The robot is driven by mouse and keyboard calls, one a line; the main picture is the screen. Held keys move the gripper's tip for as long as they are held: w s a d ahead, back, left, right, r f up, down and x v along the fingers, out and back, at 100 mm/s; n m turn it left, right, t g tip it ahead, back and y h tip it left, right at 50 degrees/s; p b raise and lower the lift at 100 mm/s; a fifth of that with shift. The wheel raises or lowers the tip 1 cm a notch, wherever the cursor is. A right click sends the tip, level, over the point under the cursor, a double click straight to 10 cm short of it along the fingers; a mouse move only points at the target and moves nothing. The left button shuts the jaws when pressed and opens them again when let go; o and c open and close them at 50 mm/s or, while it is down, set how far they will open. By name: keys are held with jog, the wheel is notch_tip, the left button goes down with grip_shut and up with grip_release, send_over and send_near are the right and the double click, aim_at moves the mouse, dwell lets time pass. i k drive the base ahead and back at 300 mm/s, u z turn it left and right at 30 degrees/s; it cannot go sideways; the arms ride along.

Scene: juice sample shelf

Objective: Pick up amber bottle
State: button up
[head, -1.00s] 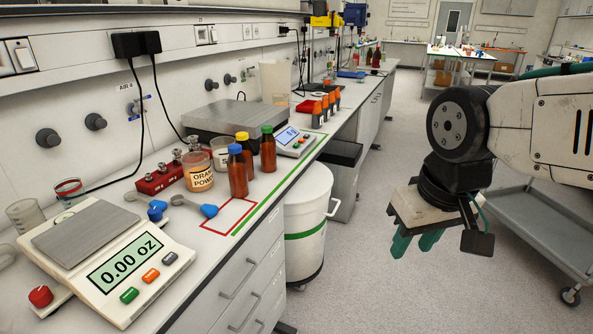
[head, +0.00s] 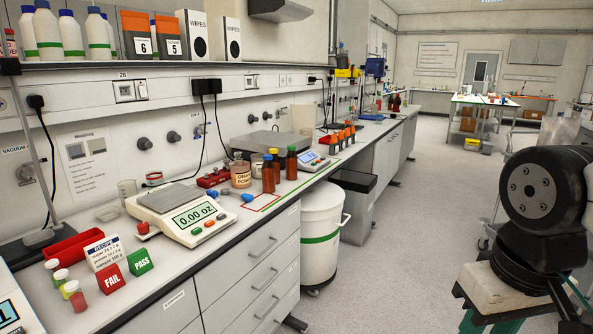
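Three amber bottles stand upright and close together on the bench in the head view. One has a blue cap (head: 268,178), one behind it has a yellow cap (head: 276,165), and one at the right has a green cap (head: 291,165). The front bottle partly hides the yellow-capped one. My gripper (head: 490,323) is at the bottom right, over the floor and far from the bottles. Its green fingers are apart with nothing seen between them, and their tips are partly cut off by the frame edge.
A scale (head: 188,212) reading 0.00 oz stands left of the bottles, and an orange powder jar (head: 241,174) is beside them. A red outlined square (head: 262,202) lies in front. A white bin (head: 320,235) stands against the bench. The aisle floor (head: 400,250) is clear.

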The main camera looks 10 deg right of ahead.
aim_at(291, 158)
jog(key=z, duration=0.65)
jog(key=i, duration=1.3)
jog(key=u, duration=0.6)
jog(key=i, duration=0.7)
jog(key=u, duration=0.6)
